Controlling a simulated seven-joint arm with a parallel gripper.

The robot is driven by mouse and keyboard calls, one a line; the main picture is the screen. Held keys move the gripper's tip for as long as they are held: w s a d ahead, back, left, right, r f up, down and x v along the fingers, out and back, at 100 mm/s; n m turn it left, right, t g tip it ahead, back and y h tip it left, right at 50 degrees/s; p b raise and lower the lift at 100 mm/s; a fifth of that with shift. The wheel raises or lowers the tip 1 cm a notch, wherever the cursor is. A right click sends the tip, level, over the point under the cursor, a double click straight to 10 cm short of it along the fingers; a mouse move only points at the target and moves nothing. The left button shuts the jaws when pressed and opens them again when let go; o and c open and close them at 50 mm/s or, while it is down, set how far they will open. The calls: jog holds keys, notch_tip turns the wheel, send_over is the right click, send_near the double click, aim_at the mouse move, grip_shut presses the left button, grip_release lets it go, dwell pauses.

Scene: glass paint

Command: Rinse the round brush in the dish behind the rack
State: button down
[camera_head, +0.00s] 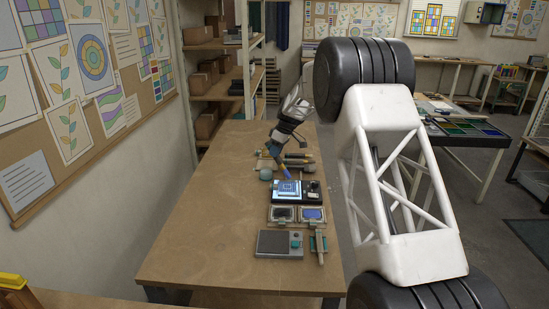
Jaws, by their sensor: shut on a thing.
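My gripper (275,150) is small in the head view, over the far part of the wooden table. It is shut on a thin brush (284,171) with a blue lower end, which hangs tilted above the far edge of a lit panel. Whether its tip touches anything is too small to tell. Several brush-like tools with orange ends (299,156) lie behind the panel, seemingly on the rack. A small round grey-green thing (266,175) is left of the brush; I cannot tell if it is the dish. What lies behind the rack is partly hidden by my arm.
The lit panel (285,188) sits in a black frame. Nearer are two shallow trays, one dark (283,214) and one blue (312,214), a grey box (279,244) and a teal clamp-like tool (319,246). The table's left half (205,225) is clear.

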jog(key=w+a+r+t+y, duration=0.1)
jog(key=w+a+y, duration=0.1)
jog(key=w, duration=0.4)
jog(key=w+a+r+t+y, duration=0.1)
jog(key=w+a+r, duration=0.1)
jog(key=w+a, duration=0.3)
jog(key=shift+w+r+y, duration=0.15)
jog(key=shift+w+y, duration=0.25)
jog(key=shift+w, duration=0.05)
dwell(0.4)
notch_tip(320, 180, down, 8)
jog(key=shift+s+d, duration=0.25)
jog(key=shift+d, duration=0.15)
dwell(0.6)
dwell(0.8)
jog(key=shift+w+d, duration=0.2)
jog(key=shift+w, duration=0.1)
jog(key=shift+s+a, duration=0.1)
jog(key=shift+s, duration=0.05)
dwell(0.5)
jog(key=shift+s+a, duration=0.25)
jog(key=shift+s, duration=0.2)
